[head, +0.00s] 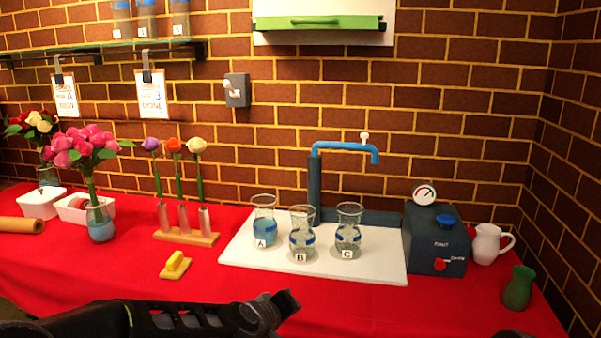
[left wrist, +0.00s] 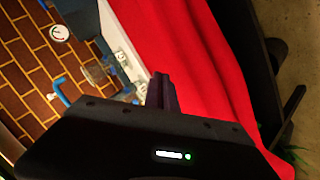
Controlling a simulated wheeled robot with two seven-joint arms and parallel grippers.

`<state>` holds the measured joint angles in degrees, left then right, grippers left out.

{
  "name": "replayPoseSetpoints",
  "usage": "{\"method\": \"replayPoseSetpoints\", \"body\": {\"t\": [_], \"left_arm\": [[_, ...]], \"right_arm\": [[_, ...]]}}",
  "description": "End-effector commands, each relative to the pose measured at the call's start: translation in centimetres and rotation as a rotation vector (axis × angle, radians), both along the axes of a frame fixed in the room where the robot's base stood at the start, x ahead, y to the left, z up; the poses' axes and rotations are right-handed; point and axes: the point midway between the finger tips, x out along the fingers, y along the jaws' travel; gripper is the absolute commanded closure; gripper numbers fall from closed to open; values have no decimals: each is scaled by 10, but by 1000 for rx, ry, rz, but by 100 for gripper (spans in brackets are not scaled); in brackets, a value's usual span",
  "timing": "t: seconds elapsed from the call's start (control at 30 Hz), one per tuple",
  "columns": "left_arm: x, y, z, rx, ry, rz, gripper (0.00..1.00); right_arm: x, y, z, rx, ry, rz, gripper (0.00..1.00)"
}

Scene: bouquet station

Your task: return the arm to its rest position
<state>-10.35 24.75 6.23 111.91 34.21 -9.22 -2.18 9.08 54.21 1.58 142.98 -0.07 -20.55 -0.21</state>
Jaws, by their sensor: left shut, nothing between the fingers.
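My right gripper is not seen; only a small dark shape shows at the bottom right edge of the head view.
The red table (head: 340,310) holds a white board (head: 380,270) with vases A (head: 265,228), B (head: 302,240) and C (head: 348,236). A yellow sponge-like block (head: 175,265), flower rack (head: 187,237), blue-grey box (head: 436,240), white pitcher (head: 487,245) and green vase (head: 518,288) stand around it.

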Motion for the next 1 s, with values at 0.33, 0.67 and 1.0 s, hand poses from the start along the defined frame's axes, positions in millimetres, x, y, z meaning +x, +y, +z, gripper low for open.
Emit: {"method": "replayPoseSetpoints", "body": {"t": [0.33,0.67,1.0], "left_arm": [[-161,34,-242,292,301,-260,100],[-320,45,-333,298,557,-455,100],[-369,53,-297,253,681,-444,100]], "right_arm": [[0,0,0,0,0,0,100],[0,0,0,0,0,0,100],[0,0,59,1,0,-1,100]]}}
